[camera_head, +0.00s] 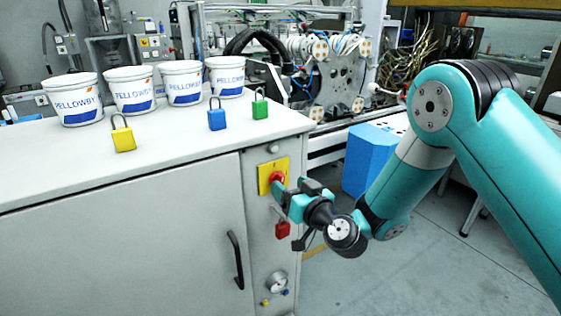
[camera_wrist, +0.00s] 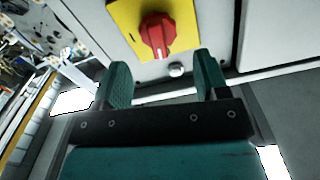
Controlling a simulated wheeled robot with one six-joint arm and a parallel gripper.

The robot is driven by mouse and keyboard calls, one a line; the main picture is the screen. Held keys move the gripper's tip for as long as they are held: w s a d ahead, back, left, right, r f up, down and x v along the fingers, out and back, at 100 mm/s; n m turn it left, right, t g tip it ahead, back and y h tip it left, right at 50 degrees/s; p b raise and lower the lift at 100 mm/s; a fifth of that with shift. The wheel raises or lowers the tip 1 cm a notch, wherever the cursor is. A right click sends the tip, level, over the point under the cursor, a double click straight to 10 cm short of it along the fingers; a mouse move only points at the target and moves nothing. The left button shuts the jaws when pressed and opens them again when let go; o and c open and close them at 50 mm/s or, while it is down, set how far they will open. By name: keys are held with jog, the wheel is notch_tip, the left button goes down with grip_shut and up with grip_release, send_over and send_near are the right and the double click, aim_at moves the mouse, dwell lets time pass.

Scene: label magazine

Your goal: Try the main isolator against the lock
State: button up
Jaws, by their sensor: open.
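The main isolator is a red rotary handle (camera_head: 277,178) on a yellow plate (camera_head: 265,186) on the cabinet front. In the wrist view the red handle (camera_wrist: 158,32) stands ahead of the fingertips, between their lines. My gripper (camera_head: 287,190) is open at the handle, its fingers partly covering it in the head view. In the wrist view both fingers of my gripper (camera_wrist: 164,75) are apart with nothing between them. A red padlock (camera_head: 283,230) hangs below the handle. Where its shackle passes is hidden by my gripper, and it is not in the wrist view.
Yellow (camera_head: 123,138), blue (camera_head: 217,119) and green (camera_head: 260,108) padlocks stand on the cabinet top (camera_head: 180,135) before several white tubs (camera_head: 129,92). A black door handle (camera_head: 236,260) and a gauge (camera_head: 277,281) are lower on the front. A blue box (camera_head: 372,160) stands behind.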

aim_at(282, 180)
jog(key=p+x, duration=0.3)
jog(key=shift+r, duration=0.3)
jog(key=shift+w+a+f+p, duration=0.25)
jog(key=shift+w+a+p, duration=0.15)
jog(key=shift+w+p, duration=0.25)
